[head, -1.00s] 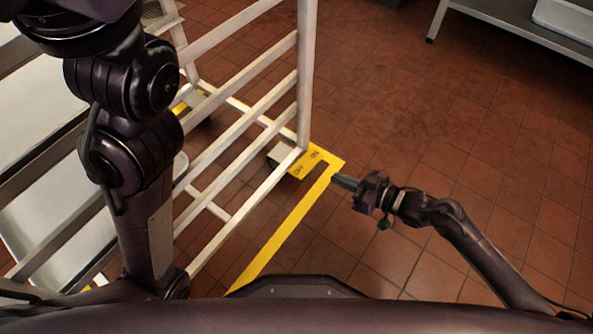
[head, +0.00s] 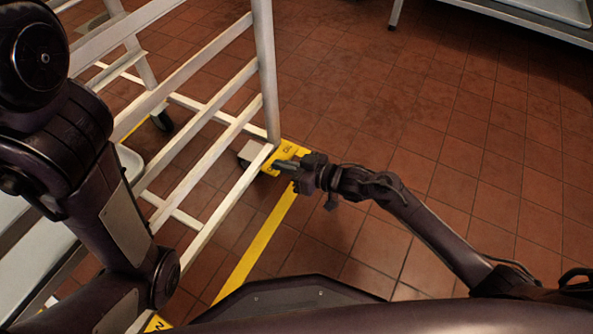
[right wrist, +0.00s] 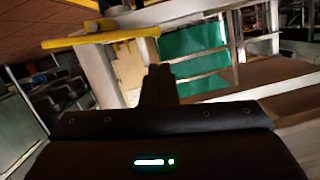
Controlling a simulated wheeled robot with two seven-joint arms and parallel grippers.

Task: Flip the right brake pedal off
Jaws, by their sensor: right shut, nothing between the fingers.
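A yellow brake pedal (head: 291,150) with dark lettering sits low at the foot of the white rack's near right post. My right gripper (head: 279,164) is shut and empty, its fingertips over or against the pedal's near edge; I cannot tell whether they touch. In the right wrist view the shut fingers (right wrist: 158,85) point toward a pale post, with a yellow bar (right wrist: 100,38) crossing just beyond and left of them. My left arm comes in from the left in the head view; its gripper is out of view.
The white slatted rack (head: 265,75) stands at the left, its rails close to my right fingertips. A yellow strip (head: 255,248) runs from the pedal toward me, with another yellow piece (head: 157,323) at the bottom left. A steel table (head: 520,18) stands far right. Tiled floor between is clear.

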